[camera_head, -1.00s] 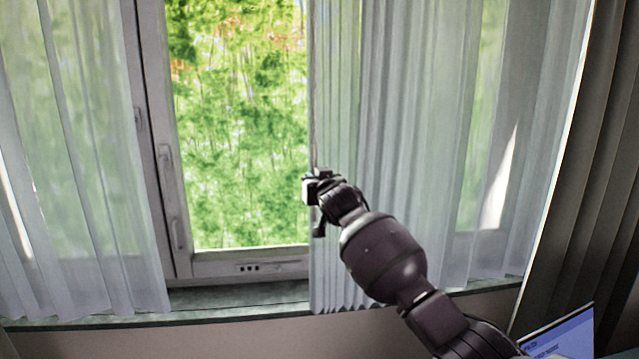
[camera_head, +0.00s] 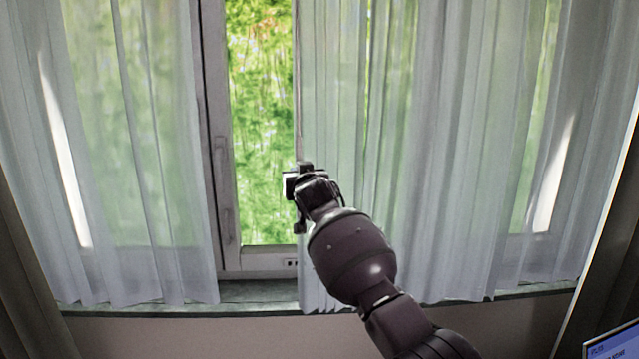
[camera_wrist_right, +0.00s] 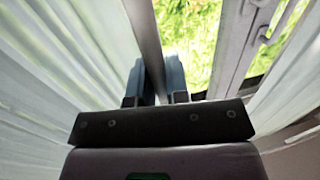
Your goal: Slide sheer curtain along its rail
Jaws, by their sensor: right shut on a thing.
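The right sheer curtain (camera_head: 455,130) hangs in pale folds over the right part of the window in the head view. Its left edge stands partway across the bare pane. My right gripper (camera_head: 297,186) is at that edge, at mid height. In the right wrist view, the gripper (camera_wrist_right: 156,82) is shut on the curtain's edge, a narrow grey strip (camera_wrist_right: 143,35) running up between the two fingers, with curtain folds (camera_wrist_right: 60,50) to the left. The left sheer curtain (camera_head: 140,160) hangs apart on the other side. The rail is out of view. My left gripper is not in view.
A narrow strip of bare window (camera_head: 262,120) shows between the curtains, with the window frame and handle (camera_head: 224,190) at its left. The sill (camera_head: 255,292) runs below. A dark drape (camera_head: 600,270) hangs at the right, near a screen (camera_head: 612,345).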

